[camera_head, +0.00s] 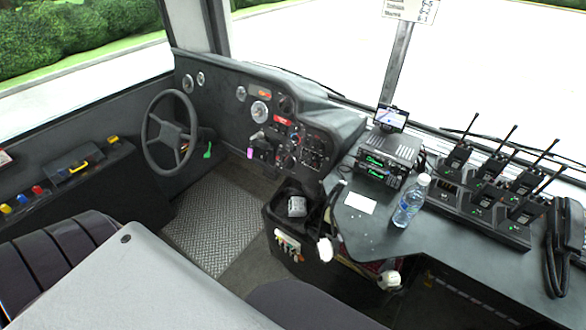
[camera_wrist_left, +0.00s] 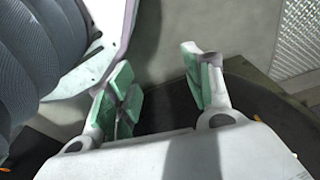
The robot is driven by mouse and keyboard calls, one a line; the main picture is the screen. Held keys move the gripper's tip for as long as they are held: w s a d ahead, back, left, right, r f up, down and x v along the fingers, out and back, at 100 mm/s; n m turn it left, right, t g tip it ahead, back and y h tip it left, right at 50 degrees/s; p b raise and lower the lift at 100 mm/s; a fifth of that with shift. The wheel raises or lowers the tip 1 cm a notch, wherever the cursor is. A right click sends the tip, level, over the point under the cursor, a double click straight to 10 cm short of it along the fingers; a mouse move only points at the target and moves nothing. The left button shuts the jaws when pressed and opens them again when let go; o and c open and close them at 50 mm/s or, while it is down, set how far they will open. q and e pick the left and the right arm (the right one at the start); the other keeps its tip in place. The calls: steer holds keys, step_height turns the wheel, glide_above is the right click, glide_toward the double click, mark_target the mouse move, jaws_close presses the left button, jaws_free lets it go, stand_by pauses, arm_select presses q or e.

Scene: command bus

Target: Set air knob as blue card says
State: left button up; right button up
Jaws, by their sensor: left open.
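The dashboard (camera_head: 262,110) at the left of the head view carries gauges, small red labels and several knobs and switches. These are too small to tell which one is the air knob. I cannot make out a blue card in either view. A white card (camera_head: 360,203) lies on the console, and its print cannot be read. My left gripper (camera_wrist_left: 158,90) shows in the left wrist view, open, with green pads apart and nothing between them. Neither gripper can be made out in the head view, and my right gripper is not seen.
A steering wheel (camera_head: 170,133) stands left of the dashboard. The console holds a radio stack (camera_head: 384,158), a water bottle (camera_head: 411,200), several handheld radios in chargers (camera_head: 490,206) and a phone handset (camera_head: 558,245). A black bin (camera_head: 285,222) stands below. The patterned floor (camera_head: 215,215) is clear.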

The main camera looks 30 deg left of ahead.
arm_select(q)
steer(key=w+r+t+b, duration=0.2)
steer(key=w+r+b, duration=0.9)
steer(key=r, duration=0.5)
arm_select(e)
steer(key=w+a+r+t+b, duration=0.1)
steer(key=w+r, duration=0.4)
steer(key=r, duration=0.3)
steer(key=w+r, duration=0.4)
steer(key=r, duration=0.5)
arm_select(q)
steer(key=w+a+r+n+t+y+b, duration=0.1)
steer(key=w+a+r+n+t, duration=0.3)
steer(key=w+a+r+t, duration=0.3)
steer(key=w+a+r+n+t+y+b, duration=0.1)
steer(key=w+a+r+n+t, duration=0.4)
steer(key=w+a+r, duration=0.9)
steer(key=w+t, duration=0.2)
steer(key=w, duration=0.3)
steer(key=shift+r, duration=0.2)
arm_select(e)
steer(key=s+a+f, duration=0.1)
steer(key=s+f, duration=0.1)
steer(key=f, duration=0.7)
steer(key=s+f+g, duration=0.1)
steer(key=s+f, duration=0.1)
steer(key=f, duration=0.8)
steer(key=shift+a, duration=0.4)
